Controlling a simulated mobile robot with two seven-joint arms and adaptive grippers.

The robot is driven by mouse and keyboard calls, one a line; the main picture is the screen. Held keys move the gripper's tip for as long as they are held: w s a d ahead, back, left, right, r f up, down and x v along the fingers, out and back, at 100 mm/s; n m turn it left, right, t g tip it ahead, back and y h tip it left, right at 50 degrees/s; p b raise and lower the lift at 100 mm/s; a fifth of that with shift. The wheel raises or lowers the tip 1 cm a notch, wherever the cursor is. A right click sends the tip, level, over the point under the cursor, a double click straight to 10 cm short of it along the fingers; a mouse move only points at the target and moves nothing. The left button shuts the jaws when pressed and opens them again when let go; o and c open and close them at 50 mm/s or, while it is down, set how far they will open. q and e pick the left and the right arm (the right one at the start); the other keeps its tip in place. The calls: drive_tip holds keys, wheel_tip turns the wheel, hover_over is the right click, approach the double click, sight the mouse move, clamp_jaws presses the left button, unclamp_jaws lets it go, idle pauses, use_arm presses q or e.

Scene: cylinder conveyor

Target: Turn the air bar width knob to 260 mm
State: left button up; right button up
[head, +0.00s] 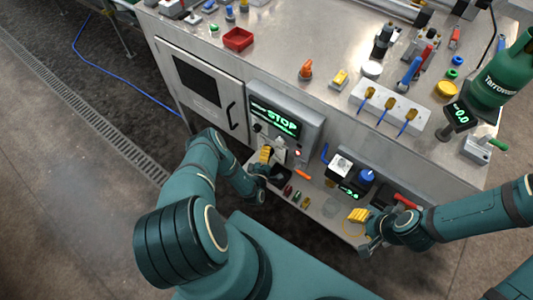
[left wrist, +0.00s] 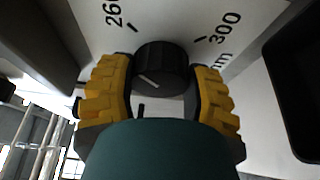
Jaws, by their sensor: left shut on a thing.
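The air bar width knob (left wrist: 161,70) is black and round, with a short slanted white line on its face. It sits on a white dial plate (left wrist: 172,15) printed with 260 at upper left and 300 at upper right, each beside a tick. My left gripper (left wrist: 161,92) has its yellow fingers on both sides of the knob and is shut on it. In the head view my left gripper (head: 266,155) is at the panel below the green STOP display (head: 275,118); it hides the knob there. My right gripper (head: 358,217) is over the lower shelf, its opening unclear.
The steel bench (head: 290,60) stands above, with a red tray (head: 238,39), tools and a green bottle (head: 503,70). The lower shelf holds a blue-topped device (head: 366,178) and small coloured items, close to both grippers. Open floor (head: 70,200) lies to the left.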

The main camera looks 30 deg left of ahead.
idle(0.4)
use_arm(q)
drive_tip(key=o, duration=1.2)
drive_tip(key=v, duration=1.2)
drive_tip(key=shift+r, duration=0.1)
